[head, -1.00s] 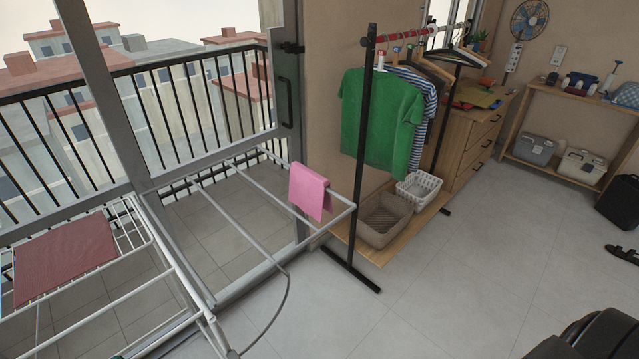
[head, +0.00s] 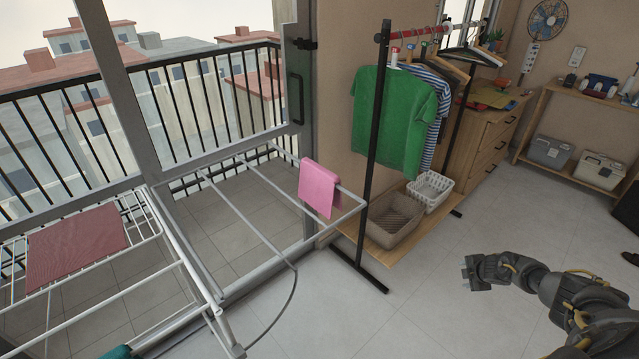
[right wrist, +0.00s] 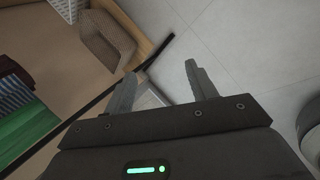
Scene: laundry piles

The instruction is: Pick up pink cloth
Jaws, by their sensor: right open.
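The pink cloth (head: 319,188) hangs folded over a rail at the right end of the white drying rack (head: 262,182) in the head view. My right gripper (head: 467,272) is in the lower right of the head view, over the floor, apart from the cloth and to the right of it. In the right wrist view its two fingers (right wrist: 162,85) are spread with nothing between them. The pink cloth is not clearly seen in the right wrist view. My left gripper is not in view.
A clothes rail with a green shirt (head: 392,115) stands just right of the cloth, its black post (head: 373,140) close by. Baskets (head: 394,221) sit on its low shelf. A dark red cloth (head: 76,244) lies on the rack's left part.

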